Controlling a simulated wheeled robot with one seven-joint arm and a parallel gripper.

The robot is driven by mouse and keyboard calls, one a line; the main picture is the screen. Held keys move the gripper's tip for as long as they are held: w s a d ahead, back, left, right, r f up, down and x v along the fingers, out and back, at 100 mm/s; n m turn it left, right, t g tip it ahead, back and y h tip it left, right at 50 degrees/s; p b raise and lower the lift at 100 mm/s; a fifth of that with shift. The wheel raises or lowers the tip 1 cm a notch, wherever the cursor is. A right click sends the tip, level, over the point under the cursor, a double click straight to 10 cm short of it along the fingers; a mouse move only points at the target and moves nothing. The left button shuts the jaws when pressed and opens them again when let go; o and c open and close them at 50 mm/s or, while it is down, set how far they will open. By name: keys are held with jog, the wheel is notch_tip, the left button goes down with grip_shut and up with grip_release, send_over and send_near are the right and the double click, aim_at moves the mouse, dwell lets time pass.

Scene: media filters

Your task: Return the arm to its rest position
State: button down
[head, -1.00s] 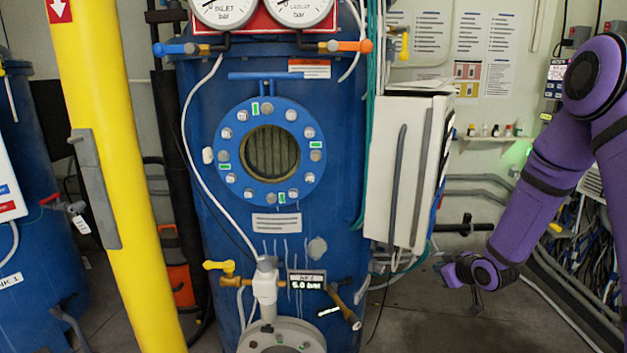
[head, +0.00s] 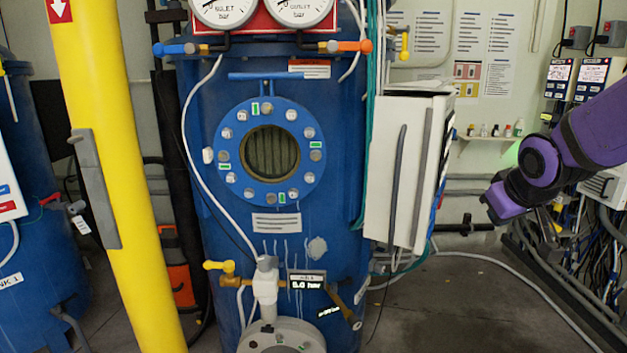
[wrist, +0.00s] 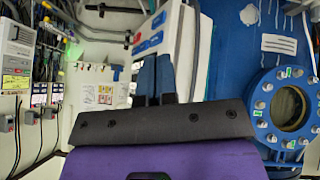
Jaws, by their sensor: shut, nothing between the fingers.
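My purple arm (head: 590,130) reaches in from the right edge in the head view. Its end hangs in open air to the right of the white cabinet and does not touch the vessel. In the wrist view my gripper (wrist: 156,78) shows two dark fingers close together, shut with nothing between them. In the head view the fingers are small and hard to make out.
A blue filter vessel (head: 345,250) with a round bolted window stands in the middle. A white cabinet (head: 390,165) is beside it. A yellow post (head: 120,180) is at left. Cables and pipes run along the right wall.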

jog(key=s+a+r+m+g, duration=0.1)
jog(key=s+a+r, duration=0.1)
jog(key=s, duration=0.8)
jog(key=s+a+r+m+g+y, duration=0.1)
jog(key=s+r, duration=0.3)
jog(key=s, duration=0.7)
jog(key=shift+a, duration=0.35)
